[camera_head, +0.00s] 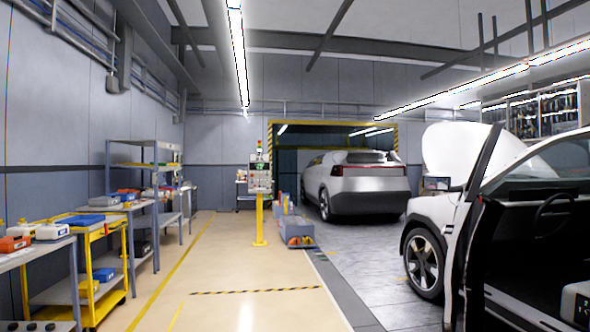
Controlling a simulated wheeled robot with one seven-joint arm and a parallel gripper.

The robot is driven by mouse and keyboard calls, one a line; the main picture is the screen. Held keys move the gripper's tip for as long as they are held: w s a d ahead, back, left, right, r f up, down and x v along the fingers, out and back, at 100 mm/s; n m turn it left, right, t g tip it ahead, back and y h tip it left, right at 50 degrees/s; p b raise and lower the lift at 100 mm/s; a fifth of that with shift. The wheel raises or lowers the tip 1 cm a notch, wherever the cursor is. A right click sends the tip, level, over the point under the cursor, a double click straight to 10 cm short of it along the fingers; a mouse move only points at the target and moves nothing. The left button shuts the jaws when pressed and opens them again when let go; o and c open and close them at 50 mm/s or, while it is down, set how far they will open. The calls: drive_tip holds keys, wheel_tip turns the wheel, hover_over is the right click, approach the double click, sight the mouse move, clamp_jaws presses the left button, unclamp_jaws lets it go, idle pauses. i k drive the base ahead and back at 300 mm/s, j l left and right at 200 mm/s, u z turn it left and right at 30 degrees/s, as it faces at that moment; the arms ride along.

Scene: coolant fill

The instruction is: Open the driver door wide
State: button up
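The white car (428,208) stands at the right with its hood (462,150) raised. Its driver door (468,250) stands open and shows almost edge-on, with a dark window frame and dark inner trim. The side mirror (437,183) sticks out to the left of the door frame. Through the opening I see the steering wheel (553,215) and a dark cabin. The door's lower part is cut off by the picture's bottom edge, and its exact angle is hard to tell. My gripper is not in view.
A wide beige floor lane (225,265) is clear left of the car. Yellow and grey carts (85,260) and shelves line the left wall. A yellow post (260,215) with a control box and a low grey bin (297,232) stand ahead. A silver car (365,185) is parked behind.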

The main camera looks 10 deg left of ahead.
sight(485, 213)
drive_tip(key=u, duration=0.8)
drive_tip(key=i+l, duration=0.25)
drive_tip(key=i, duration=0.15)
drive_tip(key=i+l+z, duration=0.15)
drive_tip(key=i, duration=0.3)
drive_tip(key=i+l, duration=0.25)
drive_tip(key=i, duration=0.15)
drive_tip(key=i+z, duration=0.1)
drive_tip(key=z, duration=1.35)
drive_tip(key=i+j, duration=0.35)
drive_tip(key=k+l, duration=0.35)
drive_tip(key=l, duration=0.15)
